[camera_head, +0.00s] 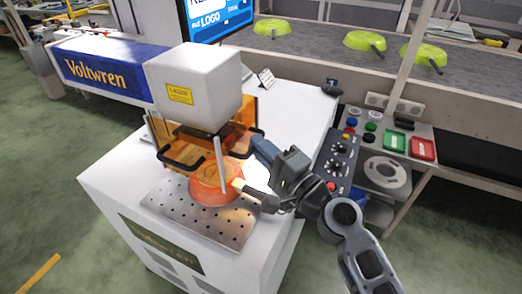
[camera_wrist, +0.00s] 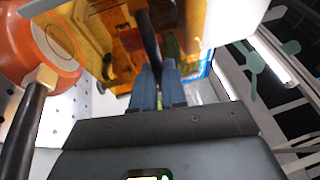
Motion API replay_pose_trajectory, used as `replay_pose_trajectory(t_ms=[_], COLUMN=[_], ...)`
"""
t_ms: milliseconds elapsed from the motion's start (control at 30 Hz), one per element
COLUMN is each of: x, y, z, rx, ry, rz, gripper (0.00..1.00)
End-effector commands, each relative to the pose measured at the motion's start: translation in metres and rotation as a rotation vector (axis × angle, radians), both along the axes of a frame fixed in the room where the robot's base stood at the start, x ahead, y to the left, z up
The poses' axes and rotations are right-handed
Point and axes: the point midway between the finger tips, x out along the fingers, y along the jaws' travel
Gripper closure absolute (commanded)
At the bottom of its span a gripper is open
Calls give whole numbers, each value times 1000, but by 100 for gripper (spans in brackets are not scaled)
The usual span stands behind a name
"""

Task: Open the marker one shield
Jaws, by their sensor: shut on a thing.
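The marker one shield (camera_head: 243,112) is a set of clear orange panels with black bar handles, below the white marker head (camera_head: 196,82). My gripper (camera_head: 258,143) is at its right-hand handle (camera_head: 236,147). In the wrist view, the blue fingers of my gripper (camera_wrist: 158,88) are closed around the black handle (camera_wrist: 148,40), with orange panel behind it. An orange pan (camera_head: 213,190) sits on the perforated plate (camera_head: 163,204) below the shield. The pan (camera_wrist: 70,48) and its dark handle also show at left in the wrist view. How far the shield is open is hard to tell.
A control box with knobs (camera_head: 341,158) stands right of the marker cabinet. Several green pans (camera_head: 364,41) lie on the conveyor (camera_head: 318,58) behind. A screen (camera_head: 216,18) stands at the back.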

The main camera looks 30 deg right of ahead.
Motion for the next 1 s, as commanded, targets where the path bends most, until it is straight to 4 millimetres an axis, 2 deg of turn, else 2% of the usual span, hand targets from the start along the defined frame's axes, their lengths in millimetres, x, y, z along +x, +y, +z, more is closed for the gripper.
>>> replay_pose_trajectory(t_ms=[33, 300, 433, 767, 800, 1000], x=[0, 0, 0, 0, 0, 0], y=[0, 0, 0, 0, 0, 0], z=[19, 57, 62, 61, 61, 60], rx=[0, 0, 0, 0, 0, 1], ry=[-4, -5, -4, -4, -4, -3], rz=[1, 0, 1, 0, 0, 0], gripper=[100, 100, 100, 100, 85, 66])
